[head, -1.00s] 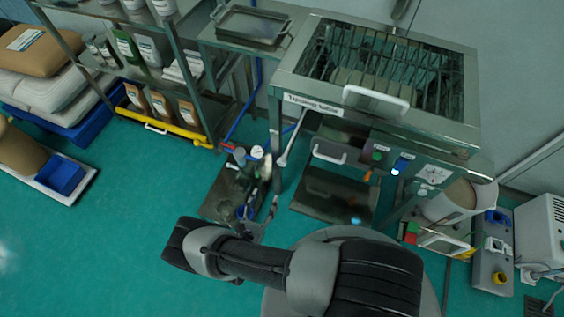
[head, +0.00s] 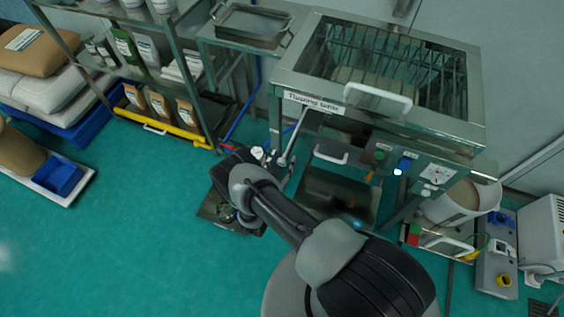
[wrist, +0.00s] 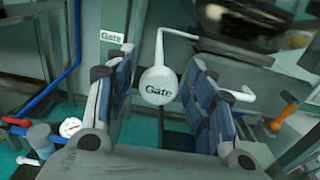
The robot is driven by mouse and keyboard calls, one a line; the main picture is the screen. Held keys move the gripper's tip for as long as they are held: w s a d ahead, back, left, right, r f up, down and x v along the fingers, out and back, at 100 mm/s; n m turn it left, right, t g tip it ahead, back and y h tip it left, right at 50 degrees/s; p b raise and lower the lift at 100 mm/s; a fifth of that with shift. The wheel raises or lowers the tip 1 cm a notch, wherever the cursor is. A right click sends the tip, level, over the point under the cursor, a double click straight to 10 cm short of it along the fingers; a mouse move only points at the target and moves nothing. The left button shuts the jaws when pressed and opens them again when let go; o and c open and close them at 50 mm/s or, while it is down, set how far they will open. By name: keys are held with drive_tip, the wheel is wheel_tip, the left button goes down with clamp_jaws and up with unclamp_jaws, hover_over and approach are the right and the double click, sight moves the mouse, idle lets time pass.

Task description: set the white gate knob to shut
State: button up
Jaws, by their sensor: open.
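The white gate knob (wrist: 158,88) is a round ball marked "Gate" at the lower end of a thin white rod. In the wrist view it sits between the two blue-padded fingers of my gripper (wrist: 163,80), with space visible on both sides. My gripper is open. I cannot tell from this view how deep the knob lies between the fingers. My arm covers much of the gripper there.
A "Gate" label (wrist: 111,38) is behind the left finger. An orange-handled part (wrist: 284,111) is to the right. A gauge (wrist: 69,127) and fittings are low on the left. Green floor is open at left front.

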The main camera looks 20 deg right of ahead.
drive_tip(key=shift+w, duration=0.1)
drive_tip(key=shift+c, duration=0.5)
clamp_jaws()
